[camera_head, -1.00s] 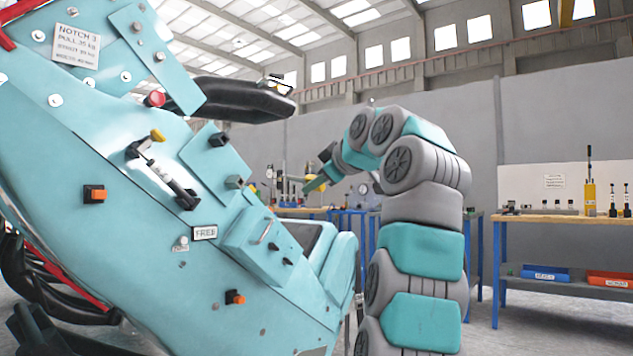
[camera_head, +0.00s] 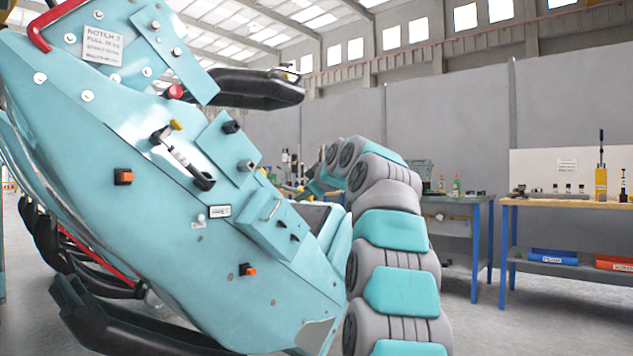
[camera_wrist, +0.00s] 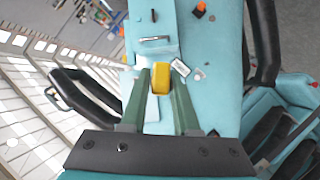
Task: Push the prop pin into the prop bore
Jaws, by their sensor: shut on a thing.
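In the wrist view my gripper (camera_wrist: 161,80) has its two green fingers on either side of a yellow block-like piece (camera_wrist: 161,77), which I take to be the grip of the prop pin. The pin's shaft cannot be made out. In the head view my gripper is small and partly hidden beside the train's far edge. The turquoise train side (camera_head: 150,225) fills the left of the head view. It carries a strut with a yellow knob (camera_head: 176,125) and a small "FREE" label (camera_head: 219,211). I cannot pick out the prop bore in either view.
A raised panel with a handle (camera_head: 272,212) and orange buttons (camera_head: 248,269) project from the train side. A black padded bar (camera_head: 255,88) juts out above. Workbenches (camera_head: 560,205) stand at the right, with open floor before them.

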